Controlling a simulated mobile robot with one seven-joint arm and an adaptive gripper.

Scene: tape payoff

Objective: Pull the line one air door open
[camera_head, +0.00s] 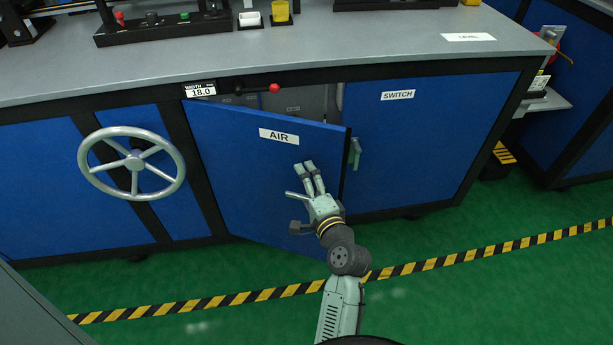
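The blue AIR door (255,165) stands partly open, swung outward on its left side hinge. Its right edge is away from the cabinet frame, and a gap shows the grey inside along the top. The white AIR label (279,136) is on its upper part. My gripper (299,180) is in front of the door's right half, below the label, with its fingers spread and nothing visible between them. I cannot tell whether it touches the door. No handle on the AIR door can be made out; the gripper covers part of that area.
The SWITCH door (425,140) to the right is shut, with a grey handle (355,153) near the AIR door's free edge. A handwheel (132,163) sticks out on the left. A red-knobbed lever (258,89) sits above the AIR door. Green floor (450,290) in front is clear.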

